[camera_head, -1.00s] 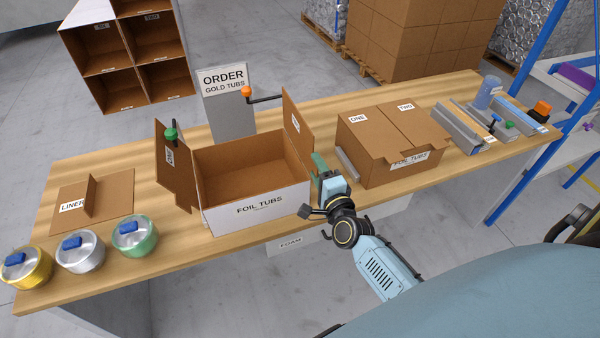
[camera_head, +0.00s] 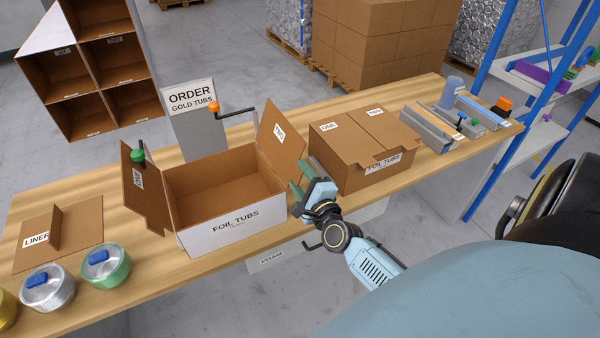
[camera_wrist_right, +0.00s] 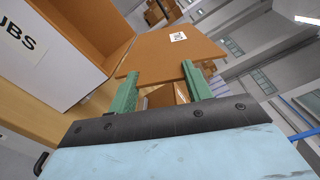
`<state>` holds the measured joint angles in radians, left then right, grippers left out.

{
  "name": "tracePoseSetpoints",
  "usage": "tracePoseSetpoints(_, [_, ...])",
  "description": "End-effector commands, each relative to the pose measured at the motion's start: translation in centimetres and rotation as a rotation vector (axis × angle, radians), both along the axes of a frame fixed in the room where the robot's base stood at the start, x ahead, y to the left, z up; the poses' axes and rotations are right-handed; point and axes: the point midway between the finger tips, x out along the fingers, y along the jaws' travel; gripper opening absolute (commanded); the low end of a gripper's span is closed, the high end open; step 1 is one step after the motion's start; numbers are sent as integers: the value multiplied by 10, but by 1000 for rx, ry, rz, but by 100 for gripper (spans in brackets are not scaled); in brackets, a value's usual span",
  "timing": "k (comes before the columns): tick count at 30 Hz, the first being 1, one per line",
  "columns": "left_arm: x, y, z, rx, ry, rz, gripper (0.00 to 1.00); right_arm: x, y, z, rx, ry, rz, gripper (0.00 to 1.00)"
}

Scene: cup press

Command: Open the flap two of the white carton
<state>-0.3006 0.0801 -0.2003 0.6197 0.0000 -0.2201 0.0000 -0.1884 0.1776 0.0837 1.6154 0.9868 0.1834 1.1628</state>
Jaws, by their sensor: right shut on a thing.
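The white carton (camera_head: 225,226), marked FOIL TUBS, stands open-topped on the table with a brown empty-looking inside. Flap two (camera_head: 279,136), labelled TWO, stands up at the carton's right side and leans outward. The other flap (camera_head: 143,188) stands up at the left side, with a green-knobbed part at its top. My right gripper (camera_head: 299,176) is at the near lower part of flap two, right of the carton. In the right wrist view, its green fingers (camera_wrist_right: 160,82) meet the edge of flap two (camera_wrist_right: 172,54); the exact contact is hard to see. My left gripper is out of view.
A brown carton (camera_head: 350,165) with flaps ONE and TWO closed stands close to the right of my right gripper. An ORDER sign (camera_head: 192,97) and an orange-knobbed crank (camera_head: 214,107) are behind the white carton. Tubs (camera_head: 106,267) and a LINER piece (camera_head: 85,225) lie left.

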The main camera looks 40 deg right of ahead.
Motion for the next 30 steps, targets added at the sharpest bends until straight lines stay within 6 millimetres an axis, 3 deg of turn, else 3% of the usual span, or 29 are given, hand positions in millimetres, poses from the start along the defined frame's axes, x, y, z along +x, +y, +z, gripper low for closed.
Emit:
tracePoseSetpoints(5, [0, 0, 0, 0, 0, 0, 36, 0, 0, 0, -2, 0, -1, 9])
tracePoseSetpoints(6, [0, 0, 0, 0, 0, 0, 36, 0, 0, 0, -2, 0, -1, 54])
tracePoseSetpoints(10, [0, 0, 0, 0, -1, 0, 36, 0, 0, 0, -2, 0, -1, 70])
tracePoseSetpoints(22, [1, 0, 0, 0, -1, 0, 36, -7, 1, -1, -3, 2, -1, 72])
tracePoseSetpoints(30, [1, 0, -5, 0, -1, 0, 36, -55, 11, -2, -3, 3, 0, 72])
